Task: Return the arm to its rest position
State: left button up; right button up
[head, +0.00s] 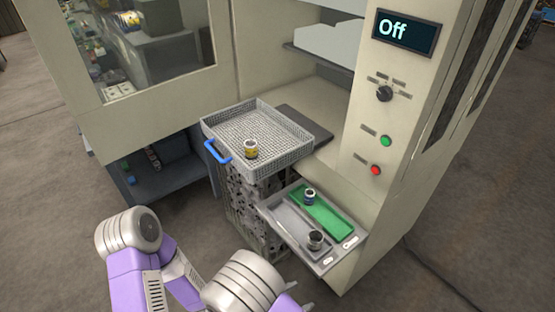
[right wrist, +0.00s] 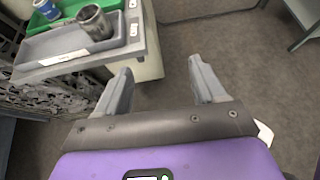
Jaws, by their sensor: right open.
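My right gripper (head: 302,297) is at the bottom of the head view, in front of and below the two-part tray (head: 273,213). The tray's edge lies beyond the fingers, to the upper left in that view. My left gripper is not in view.
The tray holds a blue part (head: 310,197) in its green section and a metal cup (head: 315,240) in its grey section. A wire basket (head: 290,160) with a yellow-banded part (head: 251,149) stands behind. The machine display (head: 405,32) reads Off.

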jog(key=s+f+m+g+y+b, duration=0.1)
jog(key=s+f+m+g+y, duration=0.75)
jog(key=f+m+g, duration=0.3)
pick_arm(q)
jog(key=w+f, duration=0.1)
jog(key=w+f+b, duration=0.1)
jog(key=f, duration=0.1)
pick_arm(e)
jog(key=w+d+f+m+t+y, duration=0.3)
jog(key=w+d+m+t+y, duration=0.1)
jog(key=m, duration=1.2)
jog(key=shift+w+t+y, duration=0.5)
jog(key=shift+t+y, duration=0.05)
jog(key=shift+y, duration=0.3)
